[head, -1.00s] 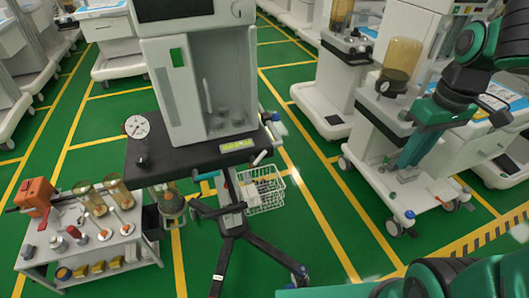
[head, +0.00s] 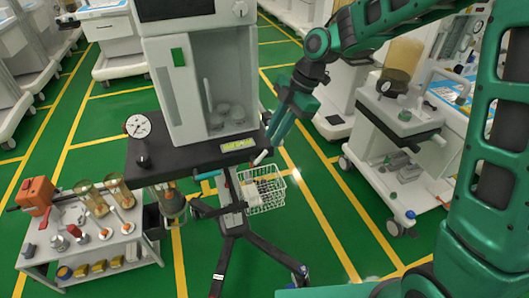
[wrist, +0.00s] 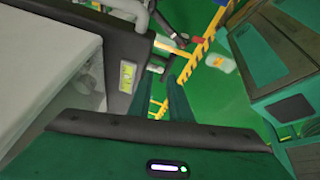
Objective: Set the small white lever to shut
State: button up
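The small white lever (head: 261,157) sticks out at the front right corner of the dark cart top (head: 175,160), below the yellow-green display (head: 237,144). My gripper (head: 276,139) points down from the upper right, close above and to the right of the lever. I cannot tell whether they touch. In the wrist view, the dark green fingers (wrist: 178,98) reach beside the dark cart edge, near the display (wrist: 127,76).
A white wire basket (head: 264,192) hangs below the lever. A grey machine (head: 180,85) stands on the cart top, with a round gauge (head: 137,126) at left. A trolley with canisters (head: 92,240) stands at lower left. Another cart (head: 400,125) is at right, with green floor between.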

aim_at(265, 154)
jog(key=x, duration=0.8)
jog(key=shift+d, duration=0.1)
grip_shut()
